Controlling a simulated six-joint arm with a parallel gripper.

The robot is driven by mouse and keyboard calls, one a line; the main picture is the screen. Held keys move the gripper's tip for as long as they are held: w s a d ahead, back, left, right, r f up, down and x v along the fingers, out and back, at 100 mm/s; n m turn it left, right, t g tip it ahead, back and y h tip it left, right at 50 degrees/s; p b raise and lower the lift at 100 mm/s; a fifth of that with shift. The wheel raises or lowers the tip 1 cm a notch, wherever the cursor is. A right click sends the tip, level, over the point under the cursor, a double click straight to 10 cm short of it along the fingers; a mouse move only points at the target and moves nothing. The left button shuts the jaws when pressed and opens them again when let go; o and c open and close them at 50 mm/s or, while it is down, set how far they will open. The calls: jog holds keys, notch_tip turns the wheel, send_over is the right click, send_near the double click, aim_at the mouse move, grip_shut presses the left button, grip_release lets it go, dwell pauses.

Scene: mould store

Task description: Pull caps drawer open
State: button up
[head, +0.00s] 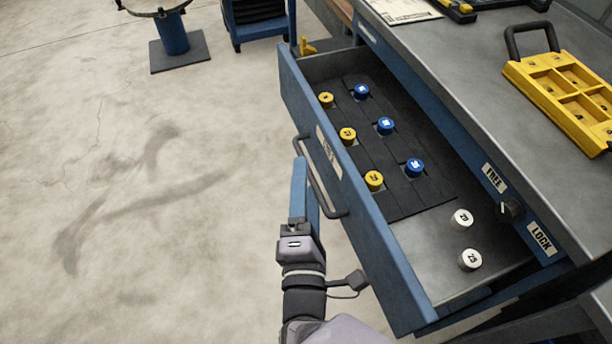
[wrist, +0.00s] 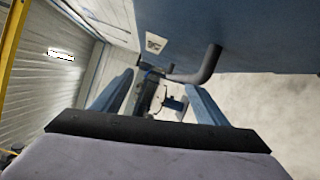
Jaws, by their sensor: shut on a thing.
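The blue drawer (head: 375,243) stands pulled out from the bench, its inside in plain view. Its front carries a pale label (head: 328,152), too slanted to read surely, and a dark bar handle (head: 319,184). The handle also shows in the wrist view (wrist: 207,66). My gripper (head: 302,172) is at the handle's outer side with its blue fingers shut on the bar. In the wrist view the two fingers (wrist: 158,84) stand apart on either side, and the exact grip is partly hidden.
Numbered yellow caps (head: 348,136), blue caps (head: 385,126) and two white caps (head: 461,218) stand in the drawer. A knob (head: 512,209) sits between FREE and LOCK labels. A yellow tray (head: 560,92) lies on the bench (head: 470,75). The floor (head: 150,210) left of the drawer is clear.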

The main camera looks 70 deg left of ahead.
notch_tip(320, 180, down, 4)
jog(key=n+y+b, duration=0.1)
jog(key=b, duration=0.2)
jog(key=n+y+b, duration=0.1)
jog(key=n+b, duration=0.1)
jog(key=b, duration=0.1)
jog(key=shift+w+r, duration=0.1)
jog(key=shift+r, duration=0.15)
jog(key=c, duration=0.5)
jog(key=shift+n, duration=0.6)
jog(key=shift+f+b+x, duration=0.25)
jog(key=shift+b+x, duration=0.35)
jog(key=shift+x, duration=1.1)
jog(key=shift+f+b+x, duration=0.2)
jog(key=shift+b+x, duration=0.35)
jog(key=shift+x, duration=1.1)
jog(key=shift+c, duration=0.2)
jog(key=shift+a, duration=0.1)
grip_shut()
